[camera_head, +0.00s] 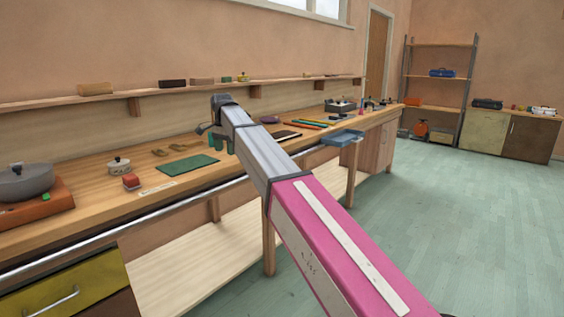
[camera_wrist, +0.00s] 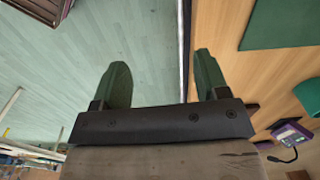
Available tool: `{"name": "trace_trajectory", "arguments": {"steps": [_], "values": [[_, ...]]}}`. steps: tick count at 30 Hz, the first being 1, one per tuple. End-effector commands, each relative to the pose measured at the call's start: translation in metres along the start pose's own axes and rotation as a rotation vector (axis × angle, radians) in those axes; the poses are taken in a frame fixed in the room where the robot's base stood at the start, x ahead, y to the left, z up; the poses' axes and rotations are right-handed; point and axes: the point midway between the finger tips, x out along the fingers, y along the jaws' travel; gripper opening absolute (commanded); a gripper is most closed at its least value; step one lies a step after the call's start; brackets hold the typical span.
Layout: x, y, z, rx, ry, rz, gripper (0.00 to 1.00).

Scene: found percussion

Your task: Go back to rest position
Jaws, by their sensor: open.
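My arm reaches out over the long wooden workbench (camera_head: 95,178) in the head view. My gripper (camera_head: 222,143) hangs near the bench's front edge, beyond the green mat (camera_head: 188,166). In the wrist view my gripper (camera_wrist: 160,85) shows two green fingers standing well apart, with nothing between them. One finger is over the floor side and the other over the bench top. The green mat also shows at the top right of the wrist view (camera_wrist: 285,22).
A metal rail (camera_head: 130,225) runs along the front. A blue tray (camera_head: 342,138) juts out farther right. The floor (camera_head: 455,215) at right is clear.

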Motion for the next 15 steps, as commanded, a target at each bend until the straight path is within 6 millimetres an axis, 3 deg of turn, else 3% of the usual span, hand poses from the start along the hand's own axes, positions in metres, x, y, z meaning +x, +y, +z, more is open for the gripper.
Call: {"name": "trace_trajectory", "arguments": {"steps": [11, 15], "values": [[0.092, 0.067, -0.04, -0.095, -0.001, 0.002, 0.68], [0.149, 0.118, -0.061, -0.163, -0.002, 0.003, 0.68]]}}
